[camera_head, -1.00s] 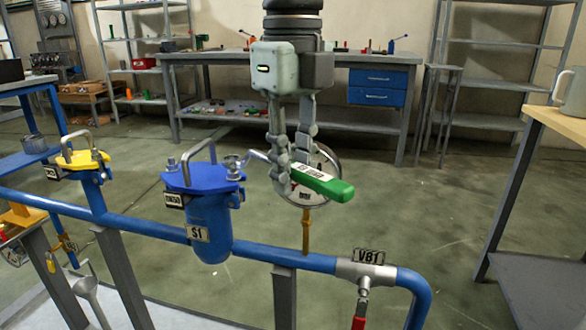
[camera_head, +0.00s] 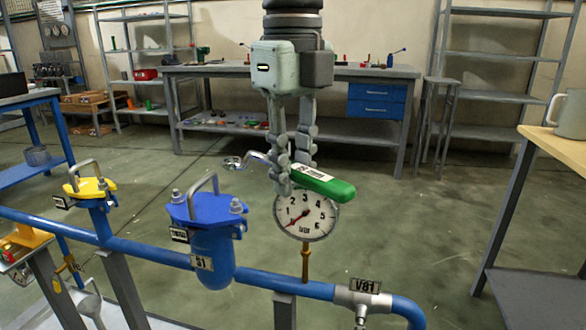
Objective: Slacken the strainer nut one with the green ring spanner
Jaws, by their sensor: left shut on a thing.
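My left gripper (camera_head: 291,178) points down and is shut on the green handle of the ring spanner (camera_head: 325,185). The spanner's metal shank runs left to its ring end (camera_head: 232,163). The blue strainer S1 (camera_head: 212,242) stands on the blue pipe, with a blue lid and a grey bail handle. One nut (camera_head: 236,206) shows at the lid's right and another (camera_head: 176,196) at its left. I cannot tell which is nut one. The ring end appears above the right nut, apart from it. My right gripper is not in view.
A pressure gauge (camera_head: 306,214) stands close below the spanner handle. A yellow-lidded strainer (camera_head: 90,187) is at the left. Valve V81 (camera_head: 362,297) is at the lower right. A workbench (camera_head: 225,70) stands behind, with open floor between.

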